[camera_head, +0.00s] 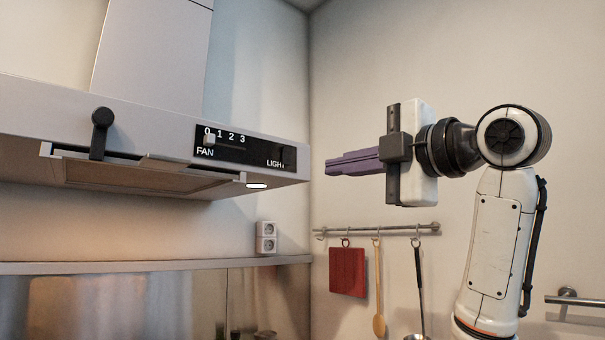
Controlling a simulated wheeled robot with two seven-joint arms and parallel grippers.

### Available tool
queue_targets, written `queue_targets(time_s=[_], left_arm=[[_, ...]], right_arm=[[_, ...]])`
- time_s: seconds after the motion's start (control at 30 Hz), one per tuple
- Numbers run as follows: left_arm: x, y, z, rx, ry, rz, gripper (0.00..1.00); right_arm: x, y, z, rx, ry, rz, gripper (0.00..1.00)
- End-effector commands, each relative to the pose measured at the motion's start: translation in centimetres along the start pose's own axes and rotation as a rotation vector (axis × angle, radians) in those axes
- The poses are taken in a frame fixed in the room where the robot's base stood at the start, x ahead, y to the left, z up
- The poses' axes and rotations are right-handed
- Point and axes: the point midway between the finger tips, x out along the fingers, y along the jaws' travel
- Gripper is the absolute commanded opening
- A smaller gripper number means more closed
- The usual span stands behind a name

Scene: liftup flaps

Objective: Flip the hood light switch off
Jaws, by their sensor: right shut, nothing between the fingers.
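The range hood (60,100) is on the left, with a black control panel (244,146) on its front. The panel carries a FAN slider (208,139) near the 0 mark and a LIGHT label near its right end. The light switch itself is too small and dark to make out clearly by that label. A hood lamp (257,186) glows white on the underside. My right gripper (328,167) is shut and empty, its purple fingers pointing left. It is apart from the hood, to the right of its right corner in the picture. My left gripper is not in view.
A black handle (102,133) sticks out at the hood's front left. Below my right gripper, a wall rail (375,229) carries a red potholder (347,271), a wooden spoon (378,310) and a ladle. Wall sockets (266,237) sit under the hood.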

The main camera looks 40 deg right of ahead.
Motion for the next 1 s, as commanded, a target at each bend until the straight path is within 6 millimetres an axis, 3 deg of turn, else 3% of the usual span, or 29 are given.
queue_targets(time_s=[0.03, 0.17, 0.57, 0.77, 1.0], left_arm=[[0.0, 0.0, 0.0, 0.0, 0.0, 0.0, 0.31], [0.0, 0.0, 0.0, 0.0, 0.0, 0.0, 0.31], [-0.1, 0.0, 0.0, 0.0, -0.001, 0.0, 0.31], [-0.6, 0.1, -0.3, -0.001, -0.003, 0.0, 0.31], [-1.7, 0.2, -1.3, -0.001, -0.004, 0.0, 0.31]], right_arm=[[-1.3, 1.6, 0.2, -0.019, 0.004, 0.029, 0.0], [-3.0, 3.5, 0.4, -0.051, 0.009, 0.063, 0.0], [-3.0, 3.8, 0.4, -0.055, 0.011, 0.067, 0.0], [-0.8, 4.0, 0.3, -0.054, 0.013, 0.063, 0.0], [4.3, 4.4, 0.1, -0.052, 0.014, 0.062, 0.0]])
